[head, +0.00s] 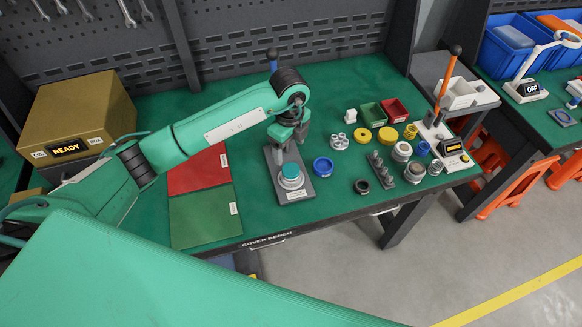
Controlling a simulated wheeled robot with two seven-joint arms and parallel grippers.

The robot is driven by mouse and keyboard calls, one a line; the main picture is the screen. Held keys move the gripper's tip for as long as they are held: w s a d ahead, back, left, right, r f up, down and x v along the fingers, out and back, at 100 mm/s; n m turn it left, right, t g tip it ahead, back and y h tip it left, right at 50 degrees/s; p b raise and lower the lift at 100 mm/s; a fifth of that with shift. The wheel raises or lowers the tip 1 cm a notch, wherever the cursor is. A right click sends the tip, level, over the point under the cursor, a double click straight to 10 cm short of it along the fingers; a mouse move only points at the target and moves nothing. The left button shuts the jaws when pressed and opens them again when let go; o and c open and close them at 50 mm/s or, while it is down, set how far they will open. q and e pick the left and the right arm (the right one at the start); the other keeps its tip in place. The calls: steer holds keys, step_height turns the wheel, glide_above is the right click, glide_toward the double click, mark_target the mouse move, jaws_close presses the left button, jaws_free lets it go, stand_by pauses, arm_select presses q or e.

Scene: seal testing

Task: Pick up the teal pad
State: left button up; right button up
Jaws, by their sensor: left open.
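The teal pad (290,171) is a small round disc. It sits on top of a whitish round part on a grey plate fixture (299,195) at the middle of the green bench. My left gripper (291,147) hangs above the fixture, fingers pointing down, close over the pad. It is open, and the pad shows just below it. Whether the fingertips touch the pad cannot be told. My right gripper is not in view.
Red (198,170) and green (204,217) mats lie left of the fixture. A blue ring (323,167) is close on its right. Several rings and jars, small green (372,114) and red (395,109) bins and a lever press (442,140) stand farther right. A READY box (78,113) stands left.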

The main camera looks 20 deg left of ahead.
mark_target(291, 169)
arm_select(q)
step_height(291, 169, down, 3)
steer(key=shift+f, duration=0.2)
steer(key=shift+d+f+p, duration=0.1)
steer(key=shift+f+p, duration=0.4)
steer(key=shift+p, duration=0.2)
step_height(291, 169, down, 4)
steer(key=shift+d+r+p, duration=0.1)
steer(key=shift+r+p, duration=0.15)
steer(key=shift+p, duration=0.55)
steer(key=shift+f, duration=0.5)
steer(key=shift+c, duration=0.2)
steer(key=c, duration=1.1)
steer(key=shift+r, duration=0.15)
